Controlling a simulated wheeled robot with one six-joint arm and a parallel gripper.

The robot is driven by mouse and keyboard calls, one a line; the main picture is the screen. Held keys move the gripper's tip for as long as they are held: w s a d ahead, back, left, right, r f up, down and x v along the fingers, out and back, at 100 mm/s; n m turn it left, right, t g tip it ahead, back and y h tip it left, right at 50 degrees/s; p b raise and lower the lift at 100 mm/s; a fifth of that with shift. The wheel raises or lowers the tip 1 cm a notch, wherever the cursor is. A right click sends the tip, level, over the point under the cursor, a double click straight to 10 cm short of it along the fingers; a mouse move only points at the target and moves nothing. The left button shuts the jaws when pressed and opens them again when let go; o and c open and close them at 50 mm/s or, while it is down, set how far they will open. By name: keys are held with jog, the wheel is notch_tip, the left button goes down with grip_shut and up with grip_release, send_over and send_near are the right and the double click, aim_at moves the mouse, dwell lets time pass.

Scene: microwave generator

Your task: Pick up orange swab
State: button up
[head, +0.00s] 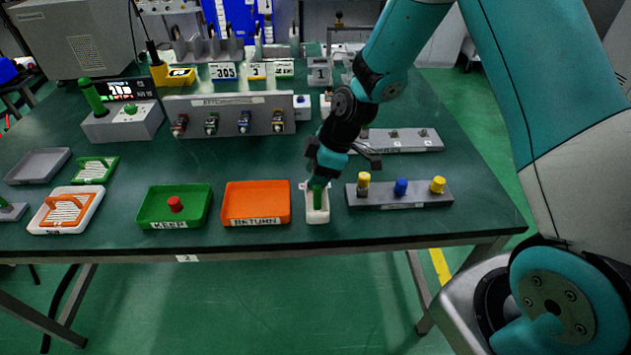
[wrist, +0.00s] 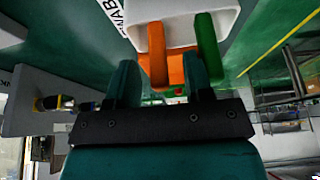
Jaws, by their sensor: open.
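The orange swab (wrist: 157,52) stands in a white cup (wrist: 180,22) beside a green swab (wrist: 208,48) in the wrist view. My gripper (wrist: 161,80) is open, its two teal fingers on either side of the orange swab's end in the picture. I cannot tell whether they touch it. In the head view the white cup (head: 317,211) is at the table's front edge with the green swab (head: 318,197) showing. My gripper (head: 320,180) is just above it. The orange swab is hidden there.
An orange tray (head: 284,188) is left of the cup, then a green tray (head: 147,207) holding a red knob. A grey block (head: 417,202) with yellow and blue knobs is close on the right. A grey panel (head: 240,103) with several switches stands behind.

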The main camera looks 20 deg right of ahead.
jog(key=shift+f, duration=0.1)
jog(key=shift+c, duration=0.2)
grip_shut()
